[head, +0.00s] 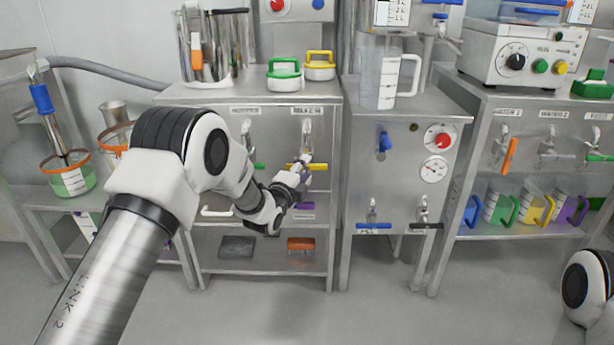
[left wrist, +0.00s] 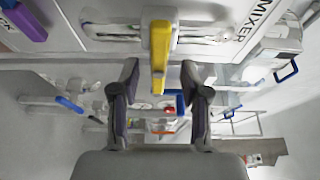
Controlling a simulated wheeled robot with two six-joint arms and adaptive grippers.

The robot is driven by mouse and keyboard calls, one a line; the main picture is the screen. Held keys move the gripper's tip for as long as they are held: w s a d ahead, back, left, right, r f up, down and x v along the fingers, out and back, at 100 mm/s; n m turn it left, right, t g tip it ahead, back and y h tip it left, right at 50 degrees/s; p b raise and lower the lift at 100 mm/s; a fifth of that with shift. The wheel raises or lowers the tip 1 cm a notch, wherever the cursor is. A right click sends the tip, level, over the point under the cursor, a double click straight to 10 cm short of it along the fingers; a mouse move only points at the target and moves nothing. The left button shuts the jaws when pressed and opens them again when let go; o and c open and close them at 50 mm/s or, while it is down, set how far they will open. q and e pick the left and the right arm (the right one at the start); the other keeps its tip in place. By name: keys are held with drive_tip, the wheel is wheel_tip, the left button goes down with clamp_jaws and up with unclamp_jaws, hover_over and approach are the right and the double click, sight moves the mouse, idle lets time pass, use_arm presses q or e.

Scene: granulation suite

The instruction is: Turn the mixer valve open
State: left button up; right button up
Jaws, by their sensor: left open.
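The mixer valve's yellow handle (head: 319,166) lies about horizontal on the front of a steel cabinet, below a label in the head view. In the left wrist view the handle (left wrist: 160,48) points down between my fingers, near the MIXER label (left wrist: 258,20). My left gripper (head: 303,176) is at the handle, and the arm partly hides it in the head view. In the left wrist view the gripper (left wrist: 160,88) is open, with a finger on each side of the handle and gaps visible. My right gripper is out of view.
A green-handled valve (head: 258,166) sits just left of the yellow one. A steel cabinet with a red knob (head: 438,136) and gauge stands to the right. A shelf below holds a dark tray (head: 237,247) and an orange block (head: 301,244). The floor in front is clear.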

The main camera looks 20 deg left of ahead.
use_arm(q)
drive_tip(key=shift+w, duration=1.15)
drive_tip(key=shift+c, duration=0.4)
clamp_jaws()
